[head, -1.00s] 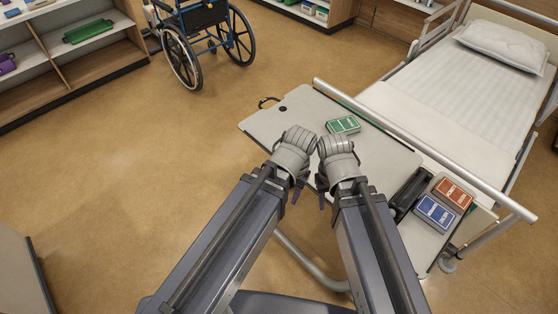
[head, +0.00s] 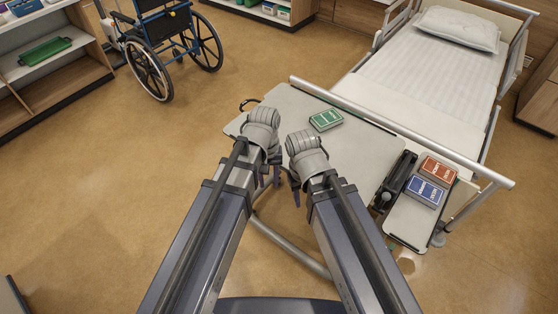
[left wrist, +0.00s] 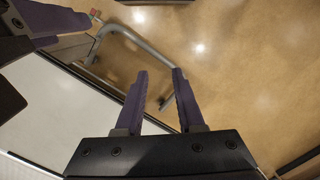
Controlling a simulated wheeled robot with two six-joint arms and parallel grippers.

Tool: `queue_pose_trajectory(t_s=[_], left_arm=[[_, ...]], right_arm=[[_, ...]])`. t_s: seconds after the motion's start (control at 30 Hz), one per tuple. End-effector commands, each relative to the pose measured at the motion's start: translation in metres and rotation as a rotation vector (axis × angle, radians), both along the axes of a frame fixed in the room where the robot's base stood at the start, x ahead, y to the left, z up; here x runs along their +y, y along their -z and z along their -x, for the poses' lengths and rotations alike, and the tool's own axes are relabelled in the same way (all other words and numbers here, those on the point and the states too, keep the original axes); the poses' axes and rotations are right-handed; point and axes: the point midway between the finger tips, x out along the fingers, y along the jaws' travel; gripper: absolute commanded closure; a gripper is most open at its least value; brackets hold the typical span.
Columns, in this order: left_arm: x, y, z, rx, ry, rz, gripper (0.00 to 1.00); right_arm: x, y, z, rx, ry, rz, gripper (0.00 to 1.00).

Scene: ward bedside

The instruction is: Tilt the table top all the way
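The overbed table's pale top (head: 362,140) lies across the near side of the bed and looks about level. A dark curved handle (head: 248,104) sticks out at its far left edge. A green card box (head: 326,120) lies on the top. My left gripper (head: 270,172) hangs at the top's near edge; the left wrist view shows its two purple fingers (left wrist: 160,85) apart with nothing between them. My right gripper (head: 296,185) is close beside it, also at the near edge; its finger gap is not clear. Contact with the top cannot be told.
A fixed side section (head: 405,224) at the right holds a red box (head: 438,168), a blue box (head: 424,192) and a black trough (head: 395,182). The bed (head: 430,75) stands behind. A wheelchair (head: 165,50) and shelves (head: 50,60) are far left. Floor at left is clear.

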Motion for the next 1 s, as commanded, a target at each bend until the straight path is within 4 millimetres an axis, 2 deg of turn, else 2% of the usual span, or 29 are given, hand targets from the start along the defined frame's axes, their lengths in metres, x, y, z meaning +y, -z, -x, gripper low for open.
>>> queue_pose_trajectory(t_s=[0.03, 0.17, 0.4, 0.5, 0.77, 1.0], left_arm=[[-0.002, -0.001, -0.016, 0.013, -0.064, 0.013, 0.62], [-0.007, -0.005, -0.047, 0.06, -0.258, 0.051, 0.62], [-0.012, -0.015, -0.111, 0.192, -0.664, 0.117, 0.62], [-0.011, -0.019, -0.125, 0.234, -0.775, 0.129, 0.62], [-0.011, -0.021, -0.13, 0.264, -0.844, 0.135, 0.62], [-0.014, -0.009, -0.128, 0.262, -0.842, 0.134, 0.62]], right_arm=[[0.0, -0.001, 0.0, 0.0, 0.0, 0.0, 0.55], [0.0, -0.002, 0.0, 0.0, 0.0, 0.0, 0.55], [0.0, -0.005, 0.0, 0.0, 0.0, 0.0, 0.55], [0.0, -0.005, 0.0, 0.0, 0.0, 0.0, 0.55], [0.0, -0.005, 0.0, 0.0, 0.0, 0.0, 0.55], [0.0, 0.006, 0.0, 0.0, 0.0, 0.0, 0.55]])
